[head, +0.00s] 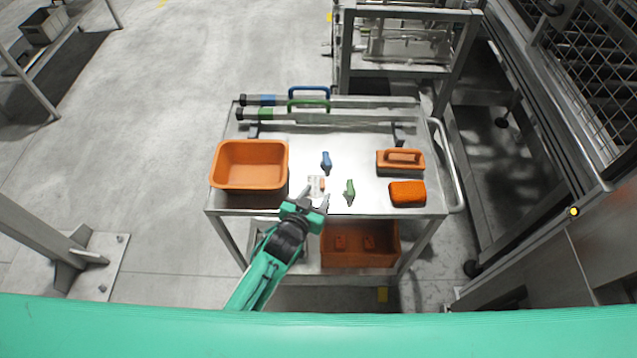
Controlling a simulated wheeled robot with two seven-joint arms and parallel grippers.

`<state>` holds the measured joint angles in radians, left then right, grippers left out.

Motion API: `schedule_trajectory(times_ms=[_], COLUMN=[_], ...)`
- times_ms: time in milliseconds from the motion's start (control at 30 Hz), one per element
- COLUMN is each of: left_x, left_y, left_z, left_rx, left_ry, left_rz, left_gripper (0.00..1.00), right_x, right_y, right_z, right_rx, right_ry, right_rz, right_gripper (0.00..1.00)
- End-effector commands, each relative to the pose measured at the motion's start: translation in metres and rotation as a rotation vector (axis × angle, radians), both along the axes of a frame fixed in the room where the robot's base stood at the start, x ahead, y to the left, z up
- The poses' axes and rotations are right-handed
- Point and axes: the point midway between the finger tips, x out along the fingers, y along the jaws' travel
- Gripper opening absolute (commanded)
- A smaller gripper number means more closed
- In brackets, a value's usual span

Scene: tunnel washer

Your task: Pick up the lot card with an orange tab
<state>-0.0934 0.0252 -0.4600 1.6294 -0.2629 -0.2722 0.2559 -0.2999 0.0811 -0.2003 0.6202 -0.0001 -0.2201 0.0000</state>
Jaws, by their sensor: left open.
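The lot card (314,184) is a small pale card with an orange tab (322,184) on its right side. It lies on the metal cart top (364,172), near the middle of its front half. My left gripper (315,197) is just in front of the card, its two fingers spread and pointing toward it. Nothing shows between the fingers clearly, and the near edge of the card is close to them. I cannot tell whether they touch it. My right gripper is not in view.
A blue clip-like item (326,162) and a green one (349,191) lie close to the card. An orange tub (250,165) stands left. An orange-handled block (401,161) and orange sponge (407,193) lie right. Long tools (330,114) rest at the back; an orange bin (360,258) is below.

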Motion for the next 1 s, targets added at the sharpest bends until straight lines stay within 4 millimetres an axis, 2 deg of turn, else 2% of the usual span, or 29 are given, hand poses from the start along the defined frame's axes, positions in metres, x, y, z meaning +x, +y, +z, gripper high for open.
schedule_trajectory(times_ms=[200, 500, 567, 733, 1000], left_x=[0.02, 0.023, 0.023, 0.023, 0.023], left_y=[-0.009, -0.01, -0.01, -0.01, -0.01], left_z=[-0.006, -0.008, -0.008, -0.008, -0.008], left_rx=[0.001, 0.001, 0.001, 0.001, 0.001], left_ry=[0.0, 0.0, 0.0, 0.0, 0.0], left_rz=[0.0, 0.0, 0.0, 0.0, 0.0], left_gripper=[0.43, 0.43, 0.33, 0.0, 0.0], right_x=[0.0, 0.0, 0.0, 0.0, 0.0], right_y=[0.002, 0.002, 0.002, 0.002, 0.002], right_z=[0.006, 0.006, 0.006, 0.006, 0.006], right_rx=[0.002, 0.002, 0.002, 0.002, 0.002], right_ry=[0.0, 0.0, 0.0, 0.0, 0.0], right_rz=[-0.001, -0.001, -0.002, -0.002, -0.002], right_gripper=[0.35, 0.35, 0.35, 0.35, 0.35])
